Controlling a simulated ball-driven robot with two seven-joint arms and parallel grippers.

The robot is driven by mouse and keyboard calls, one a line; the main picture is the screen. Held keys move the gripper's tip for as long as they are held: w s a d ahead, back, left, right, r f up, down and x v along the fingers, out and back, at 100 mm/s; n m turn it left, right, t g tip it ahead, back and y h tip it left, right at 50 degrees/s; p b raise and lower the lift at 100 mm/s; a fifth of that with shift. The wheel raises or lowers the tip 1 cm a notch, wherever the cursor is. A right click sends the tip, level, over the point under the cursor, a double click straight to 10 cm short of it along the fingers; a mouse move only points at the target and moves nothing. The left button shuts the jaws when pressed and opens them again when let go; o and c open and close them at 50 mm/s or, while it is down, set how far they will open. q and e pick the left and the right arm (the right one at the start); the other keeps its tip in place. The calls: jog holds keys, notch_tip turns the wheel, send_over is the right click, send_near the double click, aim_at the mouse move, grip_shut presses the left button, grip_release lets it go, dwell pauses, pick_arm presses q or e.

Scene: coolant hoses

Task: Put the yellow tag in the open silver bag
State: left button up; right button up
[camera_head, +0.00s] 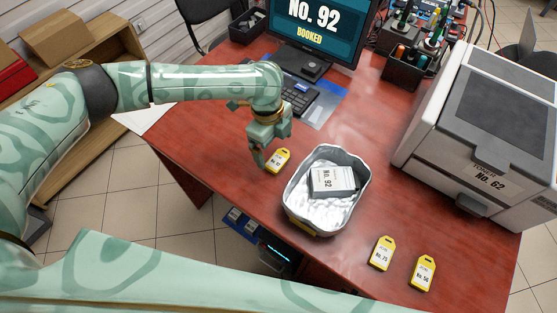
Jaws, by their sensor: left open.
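A yellow tag (281,161) with a white label lies on the red desk. My left gripper (265,152) is open and pointed down just beside this tag, at its left edge; whether it touches cannot be told. The open silver bag (326,214) stands to the right of the gripper, with a white box (331,181) marked No. 92 inside. Two more yellow tags lie to the right of the bag, one marked No. 75 (381,253) and one marked No. 56 (423,272). My right gripper is not in view.
The red desk (222,137) carries a monitor (312,28) reading No. 92 BOOKED, with a keyboard (300,93) below it. A large printer (475,140) marked toner No. 62 fills the right side. Black organizers (406,68) stand at the back. The desk between bag and printer is clear.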

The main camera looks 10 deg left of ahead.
aim_at(278, 159)
pick_arm(q)
jog(key=f, duration=0.1)
jog(key=f+b, duration=0.1)
jog(key=f, duration=0.1)
jog(key=d+f, duration=0.1)
jog(key=shift+s+f+b, duration=0.1)
jog(key=shift+f+b, duration=0.3)
jog(key=shift+r, duration=0.15)
jog(key=shift+c, duration=0.6)
jog(key=c, duration=1)
jog(key=shift+r, duration=0.15)
